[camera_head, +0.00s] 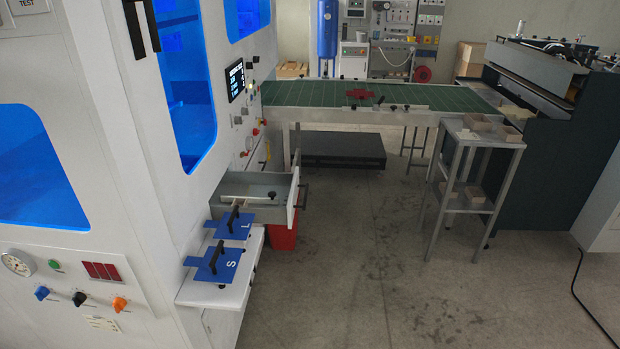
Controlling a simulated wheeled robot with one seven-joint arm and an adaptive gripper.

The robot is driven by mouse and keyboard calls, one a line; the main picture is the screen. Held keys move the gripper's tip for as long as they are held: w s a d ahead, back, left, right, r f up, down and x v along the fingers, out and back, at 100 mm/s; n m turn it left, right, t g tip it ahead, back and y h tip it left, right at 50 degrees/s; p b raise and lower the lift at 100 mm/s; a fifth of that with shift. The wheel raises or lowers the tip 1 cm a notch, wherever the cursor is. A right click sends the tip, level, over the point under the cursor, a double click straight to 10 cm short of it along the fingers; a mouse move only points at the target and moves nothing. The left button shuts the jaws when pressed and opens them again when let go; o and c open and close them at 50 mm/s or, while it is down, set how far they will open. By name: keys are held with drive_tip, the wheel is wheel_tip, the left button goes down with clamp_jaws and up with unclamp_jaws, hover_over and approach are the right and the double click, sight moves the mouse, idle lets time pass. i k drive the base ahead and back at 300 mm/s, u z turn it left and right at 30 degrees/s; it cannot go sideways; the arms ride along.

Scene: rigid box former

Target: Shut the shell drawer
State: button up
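The shell drawer (295,198) stands pulled out from the right side of the white machine (180,230). Its front panel faces right and bears a dark handle (304,194). The grey drawer box (232,183) is open at the top, and a light bar-like item with dark knobs shows inside. The drawer's lower left part is partly hidden by the blue plates in front of it. My gripper is not in this view.
Blue plates marked L (231,225) and S (214,264) lie on a white shelf (232,292) before the drawer. A red bin (284,236) stands below it. A green conveyor (330,97) runs behind. A grey stand (482,138) is at right. Floor (350,260) between is clear.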

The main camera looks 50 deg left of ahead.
sight(285, 185)
drive_tip(key=u, duration=0.5)
drive_tip(key=i, duration=0.85)
drive_tip(key=u, duration=1.1)
drive_tip(key=i, duration=0.35)
drive_tip(key=z, duration=0.6)
drive_tip(key=k, duration=1)
drive_tip(key=u, duration=0.95)
drive_tip(key=i, duration=1)
